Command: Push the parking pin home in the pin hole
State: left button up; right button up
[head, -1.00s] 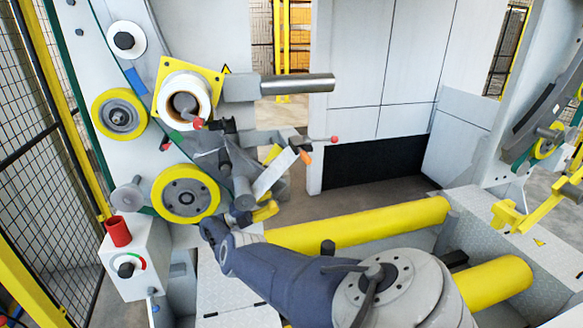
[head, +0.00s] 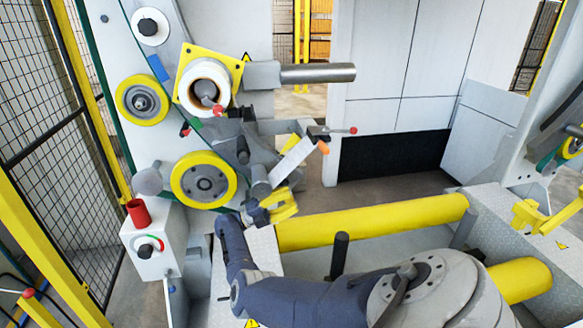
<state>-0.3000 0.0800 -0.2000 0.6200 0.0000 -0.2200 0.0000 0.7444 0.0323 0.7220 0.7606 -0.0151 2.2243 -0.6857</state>
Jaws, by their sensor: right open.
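My right arm comes in from the bottom right and bends up at the left. Its gripper (head: 257,208) is small and partly hidden, just below the lower yellow-rimmed roller (head: 204,181) and beside a yellow bracket (head: 282,206). It is open, and I see nothing held in it. I cannot tell whether it touches the machine. A red knob (head: 218,110) shows in front of the white roll, and a red-tipped lever (head: 350,130) sticks out to the right. I cannot make out for certain which part is the parking pin, or its hole. My left gripper is not in view.
A control box (head: 155,245) with a red cylinder on top stands at the left. A long yellow beam (head: 375,222) runs right of the gripper, with a dark upright post (head: 339,255) before it. A mesh fence (head: 60,120) bounds the left side.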

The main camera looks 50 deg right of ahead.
jog(key=shift+s+a, duration=0.6)
jog(key=shift+s, duration=0.2)
